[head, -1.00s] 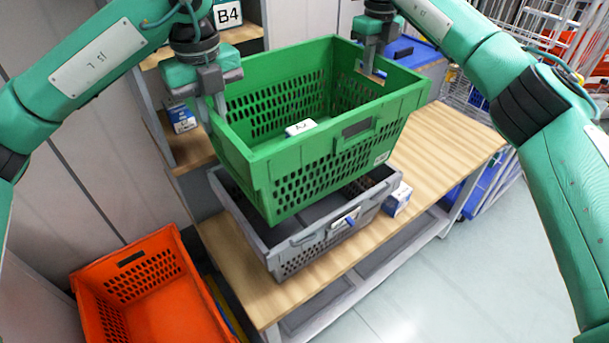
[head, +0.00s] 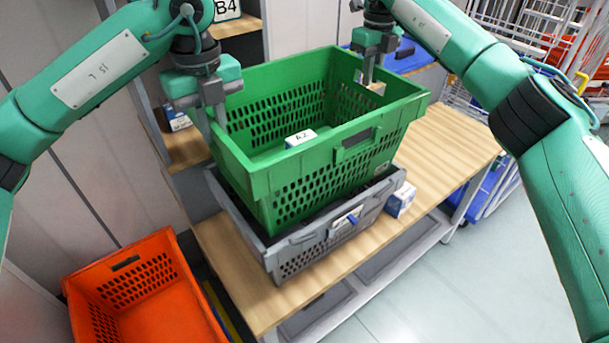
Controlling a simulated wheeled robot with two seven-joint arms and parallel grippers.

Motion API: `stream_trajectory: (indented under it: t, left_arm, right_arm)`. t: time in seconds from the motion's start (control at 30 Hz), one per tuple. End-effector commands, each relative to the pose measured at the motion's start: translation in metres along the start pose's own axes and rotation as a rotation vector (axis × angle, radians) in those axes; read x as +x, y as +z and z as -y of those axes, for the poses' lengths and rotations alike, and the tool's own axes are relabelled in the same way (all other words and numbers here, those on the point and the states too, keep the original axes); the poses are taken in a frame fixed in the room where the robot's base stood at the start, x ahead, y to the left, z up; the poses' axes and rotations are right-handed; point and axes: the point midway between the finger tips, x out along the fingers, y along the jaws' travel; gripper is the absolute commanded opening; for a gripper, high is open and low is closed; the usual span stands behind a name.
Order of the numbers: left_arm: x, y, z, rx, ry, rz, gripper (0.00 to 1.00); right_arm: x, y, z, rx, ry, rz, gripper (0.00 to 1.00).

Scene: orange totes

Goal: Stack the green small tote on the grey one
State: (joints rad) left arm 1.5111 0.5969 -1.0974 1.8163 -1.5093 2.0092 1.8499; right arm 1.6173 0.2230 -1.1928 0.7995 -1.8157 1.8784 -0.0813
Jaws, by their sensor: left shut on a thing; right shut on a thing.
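The green small tote (head: 285,190) is upright over the grey tote (head: 297,260), lined up closely with it. Its lower edge hides most of the grey tote's opening, and I cannot tell whether it rests fully on the rim. The grey tote stands on a wooden table. My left gripper (head: 217,112) is shut on the green tote's left end wall. My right gripper (head: 371,80) is shut on its far right wall.
The wooden table (head: 450,140) has free room to the right. A small blue and white box (head: 400,200) stands beside the grey tote. An orange tote (head: 150,305) is at the lower left. A wire cart (head: 465,105) stands behind at the right.

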Motion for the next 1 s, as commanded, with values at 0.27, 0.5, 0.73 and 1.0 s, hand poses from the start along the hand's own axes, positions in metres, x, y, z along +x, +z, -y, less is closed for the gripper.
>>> stream_trajectory:
  t: [0.27, 0.5, 0.73, 1.0]
  left_arm:
    - [0.002, 0.000, 0.000, 0.002, 0.001, 0.000, 0.37]
    - [-0.001, 0.000, 0.000, 0.000, 0.000, 0.001, 0.37]
    - [-0.026, 0.000, 0.000, 0.000, -0.001, 0.003, 0.37]
    - [-0.071, 0.000, 0.000, -0.001, -0.001, 0.003, 0.37]
  right_arm:
    - [0.002, 0.000, 0.000, 0.000, 0.000, 0.001, 0.37]
    - [0.002, 0.000, 0.000, 0.000, 0.000, 0.000, 0.37]
    - [0.002, 0.000, 0.000, 0.000, 0.000, 0.000, 0.37]
    - [0.002, 0.000, 0.000, 0.000, 0.000, 0.000, 0.37]
